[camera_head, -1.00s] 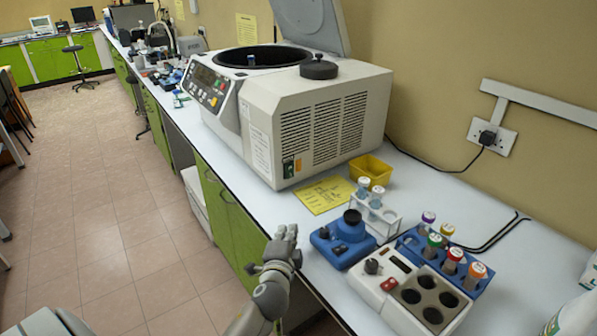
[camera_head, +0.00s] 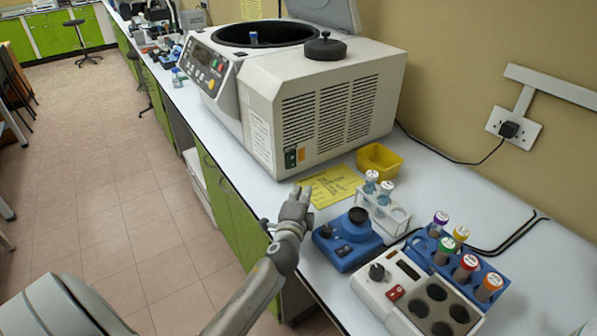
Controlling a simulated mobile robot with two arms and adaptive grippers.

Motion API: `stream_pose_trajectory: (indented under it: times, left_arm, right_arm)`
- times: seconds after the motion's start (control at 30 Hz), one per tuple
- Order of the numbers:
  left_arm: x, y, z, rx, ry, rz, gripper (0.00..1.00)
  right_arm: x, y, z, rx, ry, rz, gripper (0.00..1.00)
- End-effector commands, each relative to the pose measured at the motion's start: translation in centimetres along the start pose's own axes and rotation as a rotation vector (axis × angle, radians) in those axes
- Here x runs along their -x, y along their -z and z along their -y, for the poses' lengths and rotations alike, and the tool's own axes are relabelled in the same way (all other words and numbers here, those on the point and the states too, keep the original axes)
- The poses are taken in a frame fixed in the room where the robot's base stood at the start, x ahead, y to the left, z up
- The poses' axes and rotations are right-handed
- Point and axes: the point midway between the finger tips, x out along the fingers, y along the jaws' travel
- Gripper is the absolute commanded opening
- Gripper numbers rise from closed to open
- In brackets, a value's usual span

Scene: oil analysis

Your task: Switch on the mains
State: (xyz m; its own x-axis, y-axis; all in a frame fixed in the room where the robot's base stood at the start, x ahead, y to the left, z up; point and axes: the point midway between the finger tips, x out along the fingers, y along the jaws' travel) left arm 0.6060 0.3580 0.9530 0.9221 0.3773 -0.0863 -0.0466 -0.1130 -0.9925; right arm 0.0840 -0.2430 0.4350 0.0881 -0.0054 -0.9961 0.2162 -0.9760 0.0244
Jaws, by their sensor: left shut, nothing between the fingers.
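A large beige centrifuge (camera_head: 262,115) stands on the bench with its lid up. Low on its near side, at the left corner, is a small panel with a dark green switch (camera_head: 290,158) and an orange patch beside it. I cannot read the switch position. My left gripper (camera_head: 300,192) is shut and empty. It is in front of and below the switch in the picture, apart from it, near the bench's front edge and the yellow sheet. My right gripper is out of view.
A yellow sheet (camera_head: 332,186) lies by the centrifuge, near a yellow tray (camera_head: 379,159). A blue mixer (camera_head: 345,242), a white tube rack (camera_head: 397,216), a blue tube rack (camera_head: 421,245) and a white block heater (camera_head: 393,291) stand to the right. A wall socket (camera_head: 527,138) holds a black plug.

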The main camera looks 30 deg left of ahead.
Motion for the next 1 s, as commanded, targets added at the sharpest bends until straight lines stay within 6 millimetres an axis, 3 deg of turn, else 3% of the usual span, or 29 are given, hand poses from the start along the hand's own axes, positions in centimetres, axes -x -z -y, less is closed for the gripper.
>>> stream_pose_trajectory:
  times: [0.03, 0.17, 0.5, 0.73, 1.0]
  left_arm:
    - [-0.9, 0.0, 0.2, -0.001, 0.001, 0.002, 0.00]
    - [-2.9, -0.1, 0.2, -0.001, 0.002, 0.002, 0.00]
    - [-7.8, 0.0, 0.1, 0.000, 0.001, 0.002, 0.00]
    - [-9.8, -2.3, 0.1, -0.002, 0.001, 0.002, 0.00]
    - [-10.4, -2.9, 0.1, 0.000, 0.001, 0.001, 0.00]
  right_arm:
    - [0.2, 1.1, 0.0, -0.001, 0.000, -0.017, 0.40]
    - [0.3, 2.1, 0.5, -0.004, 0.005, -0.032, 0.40]
    - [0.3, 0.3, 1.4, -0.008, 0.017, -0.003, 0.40]
    - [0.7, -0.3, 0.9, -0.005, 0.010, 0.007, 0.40]
    - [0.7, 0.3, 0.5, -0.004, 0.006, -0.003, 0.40]
